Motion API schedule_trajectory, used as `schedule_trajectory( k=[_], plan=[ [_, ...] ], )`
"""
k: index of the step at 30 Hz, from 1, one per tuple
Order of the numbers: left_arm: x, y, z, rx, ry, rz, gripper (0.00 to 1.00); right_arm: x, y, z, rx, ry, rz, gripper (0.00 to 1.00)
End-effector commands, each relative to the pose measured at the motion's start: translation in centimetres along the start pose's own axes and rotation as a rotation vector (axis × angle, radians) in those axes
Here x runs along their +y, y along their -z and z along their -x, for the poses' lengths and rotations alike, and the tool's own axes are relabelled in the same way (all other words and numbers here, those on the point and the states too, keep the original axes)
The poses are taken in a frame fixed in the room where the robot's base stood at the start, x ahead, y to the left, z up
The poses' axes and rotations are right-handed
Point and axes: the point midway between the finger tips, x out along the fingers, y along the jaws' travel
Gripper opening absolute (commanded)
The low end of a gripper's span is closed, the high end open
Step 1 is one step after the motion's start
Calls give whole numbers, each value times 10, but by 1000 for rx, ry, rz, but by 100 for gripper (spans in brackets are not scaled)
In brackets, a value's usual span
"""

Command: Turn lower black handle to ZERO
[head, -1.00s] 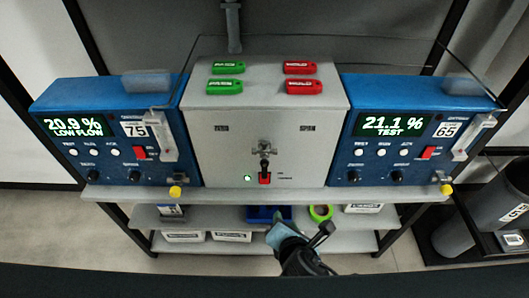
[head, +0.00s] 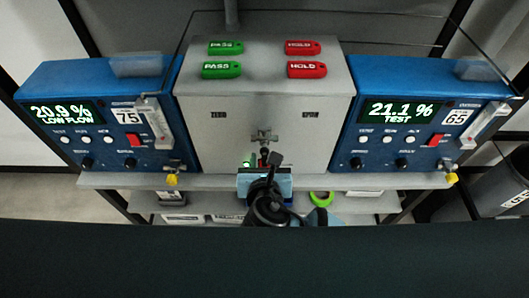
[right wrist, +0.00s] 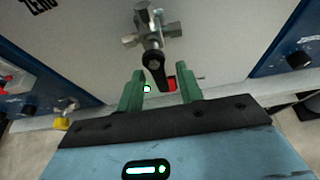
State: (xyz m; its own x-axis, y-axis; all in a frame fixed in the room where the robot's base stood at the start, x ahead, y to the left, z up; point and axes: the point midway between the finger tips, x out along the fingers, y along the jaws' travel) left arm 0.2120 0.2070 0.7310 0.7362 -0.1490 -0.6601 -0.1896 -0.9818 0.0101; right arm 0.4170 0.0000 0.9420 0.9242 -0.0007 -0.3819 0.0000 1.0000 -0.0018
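The grey centre box (head: 200,140) carries a metal cross-shaped valve (head: 264,136), also in the right wrist view (right wrist: 150,35). Its black handle (right wrist: 154,65) points downward from the valve. Part of the ZERO label (right wrist: 38,4) shows on the panel at upper left in the right wrist view. My right gripper (right wrist: 161,84) is open, its two green fingers on either side of and below the handle's lower end, with nothing clamped. In the head view, my right gripper (head: 264,172) is just in front of the valve and partly hides the handle. My left gripper is not in view.
A red switch (right wrist: 171,84) and a lit green lamp (right wrist: 147,89) sit low on the panel, between the fingers in the picture. Blue analysers flank the box, left (head: 105,120) and right (head: 420,115). The shelf edge (head: 400,181) runs below them. Green PASS and red HOLD tags lie on top.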

Motion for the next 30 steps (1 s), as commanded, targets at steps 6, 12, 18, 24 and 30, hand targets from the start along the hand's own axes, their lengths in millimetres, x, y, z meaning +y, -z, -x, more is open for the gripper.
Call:
schedule_trajectory(
  k=[6,12,18,24,30],
  plan=[
    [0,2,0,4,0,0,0,0,-1,-26,-1,0,0,36],
    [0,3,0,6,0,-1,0,0,0,-33,1,-1,-2,36],
    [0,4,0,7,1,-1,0,0,0,-33,1,-1,-2,36],
    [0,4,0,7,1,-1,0,0,0,-33,1,-1,-2,12],
    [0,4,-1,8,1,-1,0,0,0,-33,1,-1,-2,0]
  ],
)
